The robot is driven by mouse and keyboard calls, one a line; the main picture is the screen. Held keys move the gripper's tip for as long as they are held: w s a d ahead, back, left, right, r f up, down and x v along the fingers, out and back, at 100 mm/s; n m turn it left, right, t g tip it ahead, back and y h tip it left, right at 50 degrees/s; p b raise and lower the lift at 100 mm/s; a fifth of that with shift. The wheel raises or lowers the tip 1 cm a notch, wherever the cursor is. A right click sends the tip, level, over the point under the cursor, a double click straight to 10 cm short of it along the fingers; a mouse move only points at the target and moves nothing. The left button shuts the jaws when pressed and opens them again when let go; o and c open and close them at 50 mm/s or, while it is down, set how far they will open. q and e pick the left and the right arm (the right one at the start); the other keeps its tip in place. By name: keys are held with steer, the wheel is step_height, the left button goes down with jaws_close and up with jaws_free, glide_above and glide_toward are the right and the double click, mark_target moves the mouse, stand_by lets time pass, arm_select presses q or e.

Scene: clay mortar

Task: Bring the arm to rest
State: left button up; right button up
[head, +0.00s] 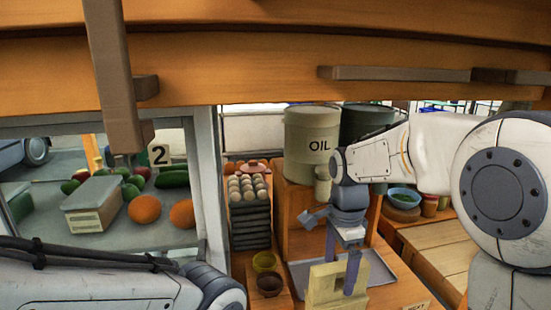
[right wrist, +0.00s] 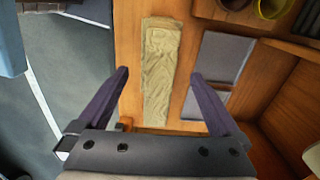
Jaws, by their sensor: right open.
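My right arm comes in from the right in the head view and bends down at the wrist. In the right wrist view the gripper (right wrist: 160,73) is open and empty. A pale, grained piece (right wrist: 160,50) lies on the wooden surface below, between the fingers in the picture; I cannot tell the height gap. My left arm shows at the lower left of the head view, but its gripper is out of view.
An oil drum (head: 310,145) stands behind the tray. Stacked egg trays (head: 250,225) and two bowls, yellow (head: 265,261) and brown (head: 270,284), are to the left. A blue bowl (head: 402,196) is at the right. A wooden beam (head: 250,60) crosses the top.

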mark_target(336, 285)
step_height(336, 285, down, 7)
steer(key=shift+r+p, duration=0.2)
steer(key=shift+p, duration=0.25)
steer(key=shift+r, duration=0.4)
